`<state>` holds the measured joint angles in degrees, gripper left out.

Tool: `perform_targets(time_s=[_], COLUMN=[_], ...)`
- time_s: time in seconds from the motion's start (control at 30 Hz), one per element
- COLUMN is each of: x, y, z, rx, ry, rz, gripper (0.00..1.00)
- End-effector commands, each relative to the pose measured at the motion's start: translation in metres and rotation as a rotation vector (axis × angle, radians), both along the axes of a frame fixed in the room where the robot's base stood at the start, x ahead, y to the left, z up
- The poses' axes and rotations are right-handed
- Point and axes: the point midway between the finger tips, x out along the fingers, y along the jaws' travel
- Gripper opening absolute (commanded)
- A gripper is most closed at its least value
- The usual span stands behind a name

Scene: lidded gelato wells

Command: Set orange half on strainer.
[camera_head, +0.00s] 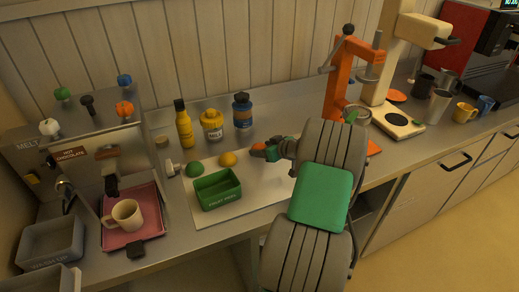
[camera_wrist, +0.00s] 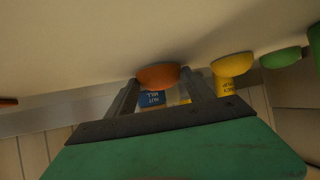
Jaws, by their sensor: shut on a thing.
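The orange half (camera_head: 257,149) is at the tip of my gripper (camera_head: 267,151), over the back of the pale board. In the wrist view the orange half (camera_wrist: 158,74) sits between the two fingers of my gripper (camera_wrist: 160,88), which is shut on it. An orange lever press (camera_head: 344,82) stands to the right of my gripper. A small round cup-like part (camera_head: 356,113) shows low on the press, partly hidden by my arm. I cannot tell for sure whether it is the strainer.
A yellow fruit half (camera_head: 228,159) and a green one (camera_head: 195,169) lie left of my gripper. A green bin (camera_head: 218,190) stands on the pale board (camera_head: 255,199). Bottles, including a blue one (camera_head: 242,111), stand behind. A cream machine (camera_head: 398,119) stands right of the press.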

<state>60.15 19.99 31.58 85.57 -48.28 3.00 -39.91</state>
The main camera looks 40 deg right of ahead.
Motion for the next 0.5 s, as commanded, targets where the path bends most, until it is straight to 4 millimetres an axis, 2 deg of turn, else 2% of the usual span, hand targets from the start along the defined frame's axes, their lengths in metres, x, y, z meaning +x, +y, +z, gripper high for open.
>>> perform_targets(time_s=[0.5], x=[0.000], y=[0.000], z=[0.016], rx=[-0.001], ry=[0.000], rz=[0.001], gripper=[0.35])
